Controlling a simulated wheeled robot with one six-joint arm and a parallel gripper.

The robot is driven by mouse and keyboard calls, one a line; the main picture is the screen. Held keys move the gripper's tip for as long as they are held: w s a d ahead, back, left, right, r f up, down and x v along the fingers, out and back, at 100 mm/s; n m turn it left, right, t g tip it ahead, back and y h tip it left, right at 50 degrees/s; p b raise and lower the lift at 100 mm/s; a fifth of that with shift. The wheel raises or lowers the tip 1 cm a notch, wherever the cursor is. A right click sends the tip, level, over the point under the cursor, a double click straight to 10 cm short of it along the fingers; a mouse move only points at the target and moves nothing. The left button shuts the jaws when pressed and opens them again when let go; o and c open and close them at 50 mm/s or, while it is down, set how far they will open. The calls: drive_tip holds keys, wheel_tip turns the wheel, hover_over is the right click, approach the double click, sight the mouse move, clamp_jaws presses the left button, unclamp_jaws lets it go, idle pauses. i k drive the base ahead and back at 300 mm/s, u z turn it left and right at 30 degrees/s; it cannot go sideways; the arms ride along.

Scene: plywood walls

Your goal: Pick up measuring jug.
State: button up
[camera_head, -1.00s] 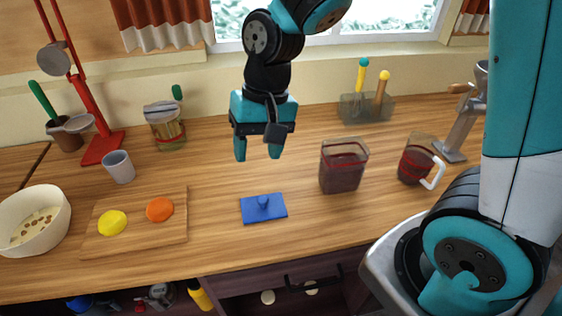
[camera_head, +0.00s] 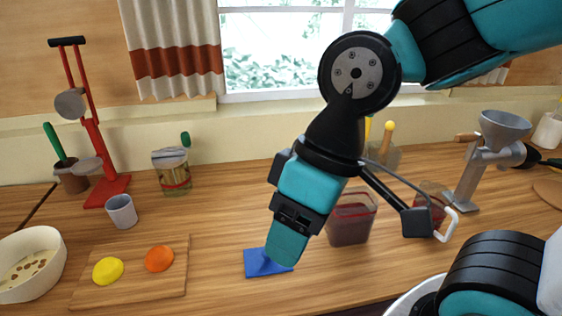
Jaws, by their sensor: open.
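The measuring jug (camera_head: 437,208) stands upright on the wooden counter at the right. It is clear with dark red contents and a white handle on its right side. A small box on my arm hides part of its left side. My gripper (camera_head: 285,246) is open and empty.
A clear square container (camera_head: 350,222) with dark contents stands between my gripper and the jug. A blue flat piece (camera_head: 262,264) lies under my gripper. A metal grinder (camera_head: 480,165) stands right of the jug. A cutting board (camera_head: 180,278) and white bowl (camera_head: 48,270) are left.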

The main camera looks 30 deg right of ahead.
sight(443, 198)
drive_tip(key=z, duration=1.4)
